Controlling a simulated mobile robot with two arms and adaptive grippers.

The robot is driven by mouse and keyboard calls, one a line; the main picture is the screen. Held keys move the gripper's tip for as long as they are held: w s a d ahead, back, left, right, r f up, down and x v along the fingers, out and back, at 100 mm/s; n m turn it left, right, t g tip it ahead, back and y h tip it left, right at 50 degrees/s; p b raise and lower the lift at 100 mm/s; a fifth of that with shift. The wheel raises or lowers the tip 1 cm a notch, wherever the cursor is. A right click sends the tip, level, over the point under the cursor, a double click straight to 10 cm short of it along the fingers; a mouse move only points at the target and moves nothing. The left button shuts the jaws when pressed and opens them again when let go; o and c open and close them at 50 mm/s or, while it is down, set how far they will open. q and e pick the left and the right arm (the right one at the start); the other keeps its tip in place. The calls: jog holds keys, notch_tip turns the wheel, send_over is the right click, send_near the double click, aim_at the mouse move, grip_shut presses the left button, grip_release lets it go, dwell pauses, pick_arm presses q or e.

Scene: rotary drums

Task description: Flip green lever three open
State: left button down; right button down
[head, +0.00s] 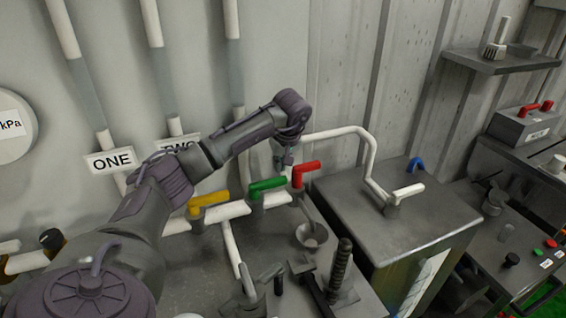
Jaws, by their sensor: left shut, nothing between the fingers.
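The green lever (268,185) sits on a white horizontal pipe (228,211), between a yellow lever (208,200) and a red lever (306,171). Its handle lies roughly along the pipe and points right. My left arm reaches in from the lower left across the wall. My left gripper (284,166) points down, shut and empty, just above and behind the gap between the green and red levers. I cannot tell whether it touches either one. Signs ONE (110,160) and TWO (180,144) show, the second partly covered by my arm. No sign THREE shows. My right gripper is not in view.
A grey tank (400,225) with a bent white pipe (369,150) stands to the right. A small bowl (311,236) and a threaded rod (341,268) are on the bench in front. Shelves and a button panel (520,260) are at far right.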

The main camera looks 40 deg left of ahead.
pick_arm(q)
jog(key=shift+s+d+r, duration=0.15)
jog(key=shift+s+d, duration=0.3)
jog(key=shift+d, duration=0.35)
jog(key=shift+s+d, duration=0.1)
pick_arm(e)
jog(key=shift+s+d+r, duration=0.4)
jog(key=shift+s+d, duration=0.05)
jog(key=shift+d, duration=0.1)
pick_arm(q)
jog(key=shift+s+d+m, duration=0.15)
jog(key=shift+d+m, duration=0.45)
jog(key=shift+m, duration=0.2)
jog(key=v, duration=1.2)
jog(key=shift+s, duration=0.25)
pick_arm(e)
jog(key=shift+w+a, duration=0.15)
pick_arm(q)
jog(key=shift+a, duration=0.15)
